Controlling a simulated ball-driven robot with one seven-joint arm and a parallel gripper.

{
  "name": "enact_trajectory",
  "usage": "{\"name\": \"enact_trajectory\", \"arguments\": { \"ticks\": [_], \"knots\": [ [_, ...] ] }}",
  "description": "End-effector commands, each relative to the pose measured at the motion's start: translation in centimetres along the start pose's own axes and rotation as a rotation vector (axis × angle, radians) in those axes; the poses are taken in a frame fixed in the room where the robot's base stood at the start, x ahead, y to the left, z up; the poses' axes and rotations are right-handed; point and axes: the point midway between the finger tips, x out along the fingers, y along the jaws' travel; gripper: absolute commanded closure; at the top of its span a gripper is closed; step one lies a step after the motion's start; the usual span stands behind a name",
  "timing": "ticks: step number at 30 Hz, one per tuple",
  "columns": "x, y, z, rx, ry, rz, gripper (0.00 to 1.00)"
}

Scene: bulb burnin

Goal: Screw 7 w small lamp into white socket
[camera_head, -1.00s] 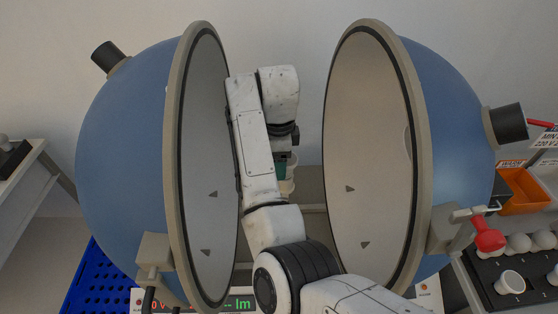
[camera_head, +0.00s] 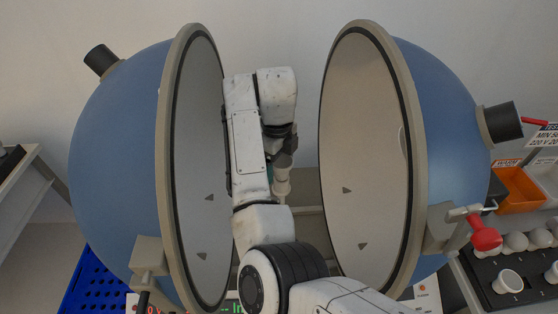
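My gripper (camera_head: 284,158) is between the two open halves of the blue sphere, mostly hidden behind my own white arm. Its fingers are too small and covered to show whether they are open or shut. A pale upright piece (camera_head: 282,188) shows just below it; it may be the white socket or part of the lamp, and I cannot tell which. A bit of teal shows beside the gripper. I cannot make out the 7 W lamp or whether anything is held.
The left half-sphere (camera_head: 115,170) and right half-sphere (camera_head: 450,150) stand close on both sides of my arm. A blue perforated crate (camera_head: 92,288) is lower left.

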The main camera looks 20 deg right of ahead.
Motion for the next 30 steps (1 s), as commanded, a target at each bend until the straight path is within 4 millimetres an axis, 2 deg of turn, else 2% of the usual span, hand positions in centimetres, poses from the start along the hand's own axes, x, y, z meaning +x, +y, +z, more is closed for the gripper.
{"name": "enact_trajectory", "arguments": {
  "ticks": [7, 10, 30],
  "knots": [
    [0.0, -0.1, 0.0, -0.005, -0.003, -0.002, 0.15],
    [-0.2, -0.1, -0.1, -0.066, -0.003, -0.003, 0.15],
    [0.0, -0.4, -1.0, -0.977, -0.002, -0.009, 0.15]
  ]
}}
